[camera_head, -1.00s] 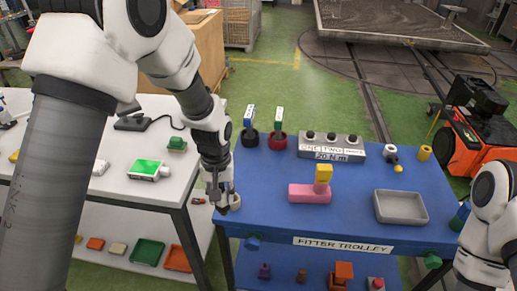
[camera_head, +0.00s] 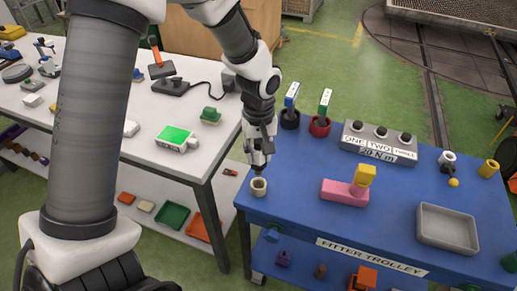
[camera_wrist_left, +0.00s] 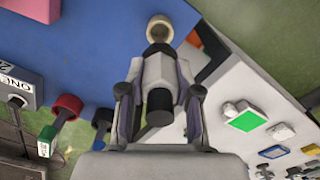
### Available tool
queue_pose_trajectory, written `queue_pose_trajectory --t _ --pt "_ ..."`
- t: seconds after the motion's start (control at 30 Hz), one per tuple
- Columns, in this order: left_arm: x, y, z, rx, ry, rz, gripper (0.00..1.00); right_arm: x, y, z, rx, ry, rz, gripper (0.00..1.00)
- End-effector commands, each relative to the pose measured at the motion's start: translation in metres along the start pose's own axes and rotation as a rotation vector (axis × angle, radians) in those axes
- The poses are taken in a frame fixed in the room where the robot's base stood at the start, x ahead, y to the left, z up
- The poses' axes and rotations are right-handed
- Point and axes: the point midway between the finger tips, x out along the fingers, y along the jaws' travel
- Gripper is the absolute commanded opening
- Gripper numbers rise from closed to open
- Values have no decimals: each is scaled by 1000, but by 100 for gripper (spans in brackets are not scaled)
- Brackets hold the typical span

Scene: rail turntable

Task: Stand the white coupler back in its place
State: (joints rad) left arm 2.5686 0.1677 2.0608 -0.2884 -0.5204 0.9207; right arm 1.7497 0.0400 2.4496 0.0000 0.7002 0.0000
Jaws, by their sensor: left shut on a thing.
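My left gripper (camera_head: 259,156) is over the left end of the blue trolley top. In the left wrist view it (camera_wrist_left: 159,98) is shut on a light grey-white piece (camera_wrist_left: 160,72) with dark ends, which looks like the white coupler. In the head view the fingers mostly hide it. A cream ring-shaped holder (camera_head: 259,188) stands on the trolley's left corner, just below the gripper in the picture; it also shows beyond the held piece in the left wrist view (camera_wrist_left: 159,20). I cannot tell whether they touch. My right gripper is out of view.
The blue trolley (camera_head: 300,222) carries black (camera_head: 289,120) and red (camera_head: 319,127) cups with upright tools, a grey labelled box (camera_head: 379,142), a pink block (camera_head: 344,193) and a grey tray (camera_head: 447,229). A white table (camera_head: 150,105) stands close on the left.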

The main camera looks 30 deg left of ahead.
Motion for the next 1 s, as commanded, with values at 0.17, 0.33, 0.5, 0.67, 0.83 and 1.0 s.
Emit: queue_pose_trajectory --t 0.17,0.33,0.5,0.67,0.83,1.0 --pt "24 0 0 0 -1 -1 0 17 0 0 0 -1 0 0" --pt "33 0 0 1 0 0 0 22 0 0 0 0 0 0" --pt "33 0 0 1 1 0 0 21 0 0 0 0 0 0" --pt "33 0 0 1 1 0 0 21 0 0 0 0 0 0" --pt "33 0 0 1 1 0 0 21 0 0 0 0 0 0" --pt "32 0 0 1 0 0 0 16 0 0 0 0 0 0"
